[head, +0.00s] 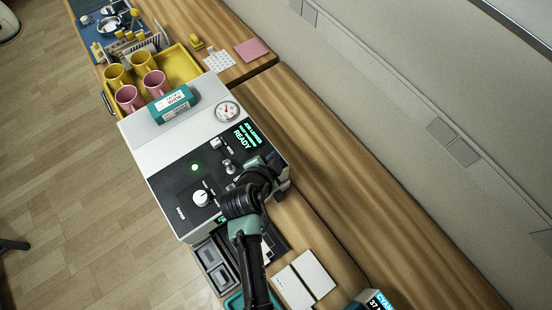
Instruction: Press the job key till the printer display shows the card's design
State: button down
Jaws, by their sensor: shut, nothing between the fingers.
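The mug press, a white machine (145,136) with a black control panel, stands on the wooden bench. Its display (246,136) shows green text; the large line reads READY, and the smaller lines above are too small to read surely. The panel carries a white knob (201,198), a lit green lamp (195,167) and small controls near the display. I cannot tell which is the job key. My gripper (270,167) is over the panel's right part, just below the display, shut and empty. My arm hides part of the panel. I cannot pick out the card's design.
A teal labelled box (172,103) and a round gauge (228,110) are on the machine's top. A yellow tray (182,66) holds yellow and pink mugs. White blocks or cards (304,276) and a grey tray (213,262) lie near my arm. Bare bench lies right.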

jog(key=shift+f, duration=0.1)
dwell(0.4)
jog(key=shift+f+b, duration=0.35)
jog(key=shift+b, duration=0.2)
jog(key=shift+f+b, duration=0.45)
jog(key=shift+b, duration=0.05)
dwell(0.4)
jog(key=shift+r, duration=0.1)
jog(key=shift+r+p, duration=0.65)
jog(key=shift+r, duration=0.15)
notch_tip(320, 180, up, 5)
jog(key=p, duration=0.4)
dwell(1.0)
